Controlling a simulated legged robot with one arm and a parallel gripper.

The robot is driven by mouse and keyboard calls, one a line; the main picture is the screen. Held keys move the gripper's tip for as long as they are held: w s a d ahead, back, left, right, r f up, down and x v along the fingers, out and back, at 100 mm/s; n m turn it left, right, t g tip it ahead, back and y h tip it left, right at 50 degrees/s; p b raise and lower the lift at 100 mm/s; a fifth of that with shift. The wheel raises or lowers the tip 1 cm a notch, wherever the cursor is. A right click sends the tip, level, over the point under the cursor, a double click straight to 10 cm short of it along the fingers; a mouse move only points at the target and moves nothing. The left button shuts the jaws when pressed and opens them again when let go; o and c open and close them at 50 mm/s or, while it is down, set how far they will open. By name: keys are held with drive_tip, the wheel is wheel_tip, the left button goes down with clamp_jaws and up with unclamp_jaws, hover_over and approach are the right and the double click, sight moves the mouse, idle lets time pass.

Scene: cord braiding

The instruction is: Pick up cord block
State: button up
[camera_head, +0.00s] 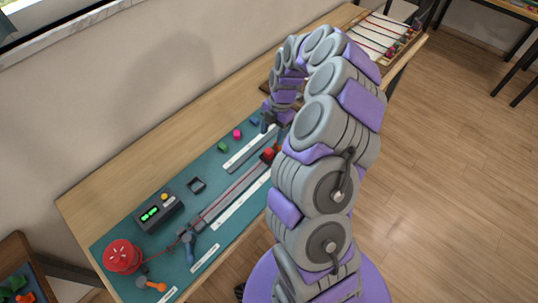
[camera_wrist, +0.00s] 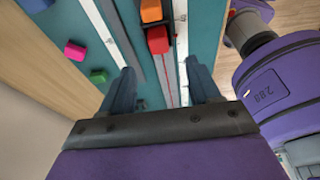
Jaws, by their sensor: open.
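A red block (camera_head: 268,153) sits at the end of the long track on the teal mat. In the wrist view the red block (camera_wrist: 158,40) lies in a dark holder just beyond my fingertips, with an orange block (camera_wrist: 151,11) behind it. Thin red cords (camera_wrist: 170,80) run along the track from the red block toward me. My gripper (camera_wrist: 160,68) is open, its two dark fingers on either side of the track, with nothing held. In the head view my gripper (camera_head: 270,117) is small and partly hidden by my arm. I cannot tell its height above the mat.
A pink block (camera_wrist: 75,51), a green block (camera_wrist: 98,76) and a blue block (camera_wrist: 36,4) lie left of the track. A red spool (camera_head: 123,256) and a dark box with green displays (camera_head: 158,212) stand on the mat (camera_head: 110,249). A corded rack (camera_head: 377,35) stands at the far end.

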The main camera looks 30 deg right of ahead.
sight(268, 150)
drive_tip(key=shift+s+a+f, duration=0.1)
drive_tip(key=shift+a+f, duration=0.25)
drive_tip(key=shift+f, duration=0.2)
drive_tip(key=shift+a+f, duration=0.3)
drive_tip(key=shift+f, duration=0.2)
drive_tip(key=shift+d+f, duration=0.15)
wheel_tip(268, 150, down, 4)
drive_tip(key=shift+s+f+b, duration=0.15)
drive_tip(key=shift+f+b, duration=0.1)
drive_tip(key=shift+b, duration=0.6)
drive_tip(key=shift+a+f, duration=0.2)
drive_tip(key=shift+f, duration=0.05)
drive_tip(key=shift+a+r, duration=0.1)
drive_tip(key=shift+a, duration=0.2)
drive_tip(key=shift+c, duration=0.4)
drive_tip(key=shift+d, duration=0.4)
drive_tip(key=c, duration=0.7)
drive_tip(key=shift+a, duration=0.15)
drive_tip(key=c, duration=0.3)
drive_tip(key=shift+a, duration=0.15)
